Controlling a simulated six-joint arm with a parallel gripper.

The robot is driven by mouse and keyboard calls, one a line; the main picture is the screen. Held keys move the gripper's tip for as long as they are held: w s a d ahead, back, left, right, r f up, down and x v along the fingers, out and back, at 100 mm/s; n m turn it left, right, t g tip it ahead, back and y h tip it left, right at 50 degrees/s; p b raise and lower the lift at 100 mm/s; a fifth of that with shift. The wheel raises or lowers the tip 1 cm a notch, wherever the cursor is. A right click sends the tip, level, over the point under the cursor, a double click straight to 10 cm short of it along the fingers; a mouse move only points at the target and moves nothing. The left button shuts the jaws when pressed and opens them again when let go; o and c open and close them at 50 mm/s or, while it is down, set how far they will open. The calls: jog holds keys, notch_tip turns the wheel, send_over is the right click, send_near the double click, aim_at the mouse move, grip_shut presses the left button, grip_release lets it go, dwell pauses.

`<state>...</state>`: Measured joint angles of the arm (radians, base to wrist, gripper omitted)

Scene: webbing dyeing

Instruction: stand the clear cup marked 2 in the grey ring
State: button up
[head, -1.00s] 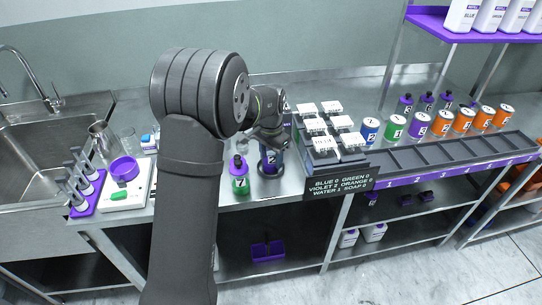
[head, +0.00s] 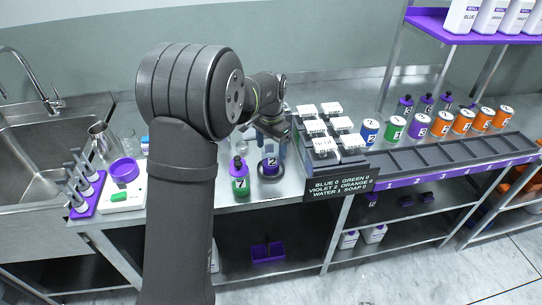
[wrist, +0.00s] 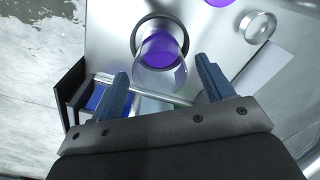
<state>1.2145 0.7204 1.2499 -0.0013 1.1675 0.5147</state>
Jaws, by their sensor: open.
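The clear cup marked 2 (head: 271,159) holds violet liquid and stands upright on the steel bench. The dark grey ring (head: 271,179) shows around its base. In the wrist view the cup (wrist: 163,50) rises from within the ring (wrist: 136,38), at the top middle. My gripper (head: 284,132) is above and behind the cup in the head view. In the wrist view my gripper (wrist: 163,85) is open, with its two fingers apart, empty and clear of the cup. The fingertips are partly hidden in the head view.
White-topped blocks (head: 320,143) and a black sign (head: 340,187) are to the right. A white scale-like device (head: 122,195) sits at left by the sink.

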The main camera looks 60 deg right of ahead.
notch_tip(320, 180, up, 8)
jog(key=shift+f, duration=0.25)
jog(key=shift+f, duration=4.15)
